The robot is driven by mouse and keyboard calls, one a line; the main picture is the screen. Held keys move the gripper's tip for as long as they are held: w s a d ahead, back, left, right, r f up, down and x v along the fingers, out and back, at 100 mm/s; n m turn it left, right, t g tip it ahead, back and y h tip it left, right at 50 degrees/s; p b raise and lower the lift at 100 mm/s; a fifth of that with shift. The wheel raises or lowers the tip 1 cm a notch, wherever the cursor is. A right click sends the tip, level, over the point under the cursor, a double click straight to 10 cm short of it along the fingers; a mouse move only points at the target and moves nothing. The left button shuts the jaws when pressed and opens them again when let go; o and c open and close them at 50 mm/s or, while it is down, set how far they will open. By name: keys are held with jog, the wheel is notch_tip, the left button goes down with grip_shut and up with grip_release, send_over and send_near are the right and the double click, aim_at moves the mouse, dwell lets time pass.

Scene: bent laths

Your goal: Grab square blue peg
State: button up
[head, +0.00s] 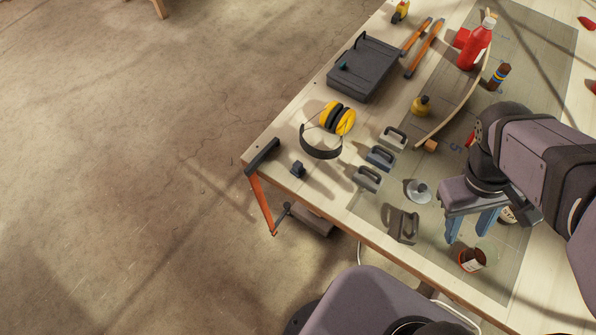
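A small dark blue block (297,169) lies near the table's left corner, beside a clamp; it is the thing that looks most like a square blue peg, but it is too small to be sure of its shape. My gripper (467,234) is at the right, above the mat, with its two blue fingers pointing down and spread apart. Nothing shows between the fingers. The gripper is well apart from the dark blue block, far to its right.
An orange clamp (262,203) grips the table edge. A jar (473,259) stands close to my gripper. A bent lath (460,105), red bottle (474,48) and black case (364,68) are farther back.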

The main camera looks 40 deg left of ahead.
jog(key=w+a+n+t+h+b, duration=0.1)
jog(key=w+a+n+t+b, duration=0.25)
jog(key=a+n, duration=0.3)
jog(key=w+a+n+t+h+b, duration=0.25)
jog(key=a+n+t, duration=0.2)
jog(key=a, duration=0.35)
jog(key=w+a+n+t+h+b, duration=0.1)
jog(key=w+a+n+t+b, duration=0.15)
jog(key=a+n, duration=0.45)
jog(key=s+a+r+n+t+y+b, duration=0.1)
jog(key=s+a+n+t+y+b, duration=0.3)
jog(key=s+a, duration=0.45)
jog(key=s+a+r+n+t+y+b, duration=0.1)
jog(key=s+a+n+t+y+b, duration=0.25)
jog(key=a, duration=0.75)
jog(key=n+h+p, duration=0.1)
jog(key=p, duration=0.1)
send_near(296, 167)
jog(key=shift+t, duration=0.3)
jog(key=w, duration=0.4)
jog(key=shift+d+f, duration=0.15)
jog(key=shift+f, duration=0.5)
jog(key=shift+w+d+r+p, duration=0.15)
jog(key=shift+w+p, duration=0.85)
jog(key=shift+w, duration=0.7)
jog(key=shift+w+d+r+p, duration=0.15)
jog(key=shift+w+p, duration=0.85)
jog(key=shift+w, duration=0.65)
jog(key=shift+w+f, duration=0.2)
jog(key=shift+w, duration=0.15)
